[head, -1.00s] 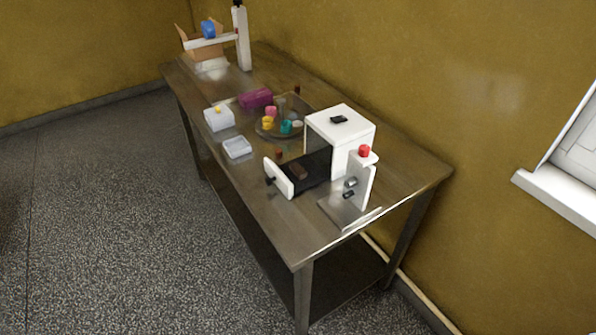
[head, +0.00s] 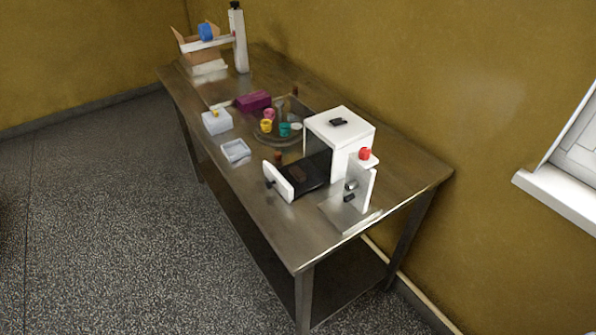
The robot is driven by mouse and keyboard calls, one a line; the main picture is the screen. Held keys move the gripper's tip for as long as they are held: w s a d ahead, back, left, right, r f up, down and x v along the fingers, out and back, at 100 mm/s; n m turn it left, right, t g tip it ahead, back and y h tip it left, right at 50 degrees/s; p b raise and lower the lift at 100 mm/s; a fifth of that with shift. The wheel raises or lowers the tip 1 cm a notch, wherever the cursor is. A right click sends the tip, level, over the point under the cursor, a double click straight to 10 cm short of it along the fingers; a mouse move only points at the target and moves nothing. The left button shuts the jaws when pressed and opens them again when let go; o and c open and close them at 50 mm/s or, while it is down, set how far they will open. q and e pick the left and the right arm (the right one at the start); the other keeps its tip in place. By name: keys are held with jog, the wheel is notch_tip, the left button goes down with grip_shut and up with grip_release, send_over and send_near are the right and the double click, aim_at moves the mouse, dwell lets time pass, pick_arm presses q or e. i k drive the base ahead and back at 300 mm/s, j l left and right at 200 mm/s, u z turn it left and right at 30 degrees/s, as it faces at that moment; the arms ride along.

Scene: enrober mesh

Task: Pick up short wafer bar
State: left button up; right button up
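A small brown bar (head: 298,173), possibly the short wafer bar, lies on the black mesh belt (head: 312,178) in front of the white machine (head: 340,130). It is dark and blurred, so its length is hard to tell. A small reddish-brown piece (head: 278,155) sits on the table beside the belt's far left side. Neither of my grippers shows in the head view.
The steel table (head: 240,180) stands against the yellow wall. A purple box (head: 253,101), a white box (head: 217,122) and a shallow pale tray (head: 236,151) stand nearby. An open carton (head: 186,45) is at the far end.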

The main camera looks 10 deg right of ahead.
aim_at(296, 171)
jog(key=i+j+z, duration=0.45)
jog(key=j, duration=0.15)
jog(key=i+j+z, duration=0.35)
jog(key=j+z, duration=0.15)
jog(key=j, duration=0.25)
jog(key=i+j+z, duration=0.2)
jog(key=j, duration=0.2)
jog(key=k, duration=0.1)
